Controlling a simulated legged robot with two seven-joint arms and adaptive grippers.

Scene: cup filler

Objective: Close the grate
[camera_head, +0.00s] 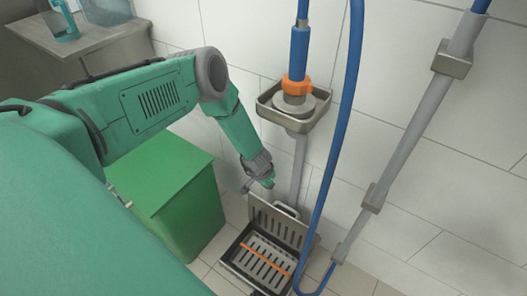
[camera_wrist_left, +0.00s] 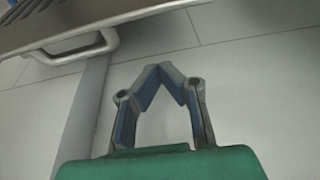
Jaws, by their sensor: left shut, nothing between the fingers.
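The grate (camera_head: 277,228) is a slotted metal lid with a loop handle (camera_head: 287,209) on its top edge. It stands tilted up at the back of the open floor drain (camera_head: 231,262). Inside the drain lie a slotted plate and an orange strip. My left gripper (camera_head: 267,183) is just above and left of the handle, apart from it. In the wrist view the left gripper (camera_wrist_left: 161,68) is shut with its fingertips together and nothing between them. The handle (camera_wrist_left: 88,50) and grate edge (camera_wrist_left: 130,12) show at the upper left there. My right gripper is in neither view.
A green bin (camera_head: 170,190) stands left of the drain. A blue hose (camera_head: 335,150) hangs in front of the tiled wall, down to the drain's right. A metal basin (camera_head: 300,115) with an orange-collared fitting is above, and a grey pipe (camera_head: 405,140) runs at the right.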

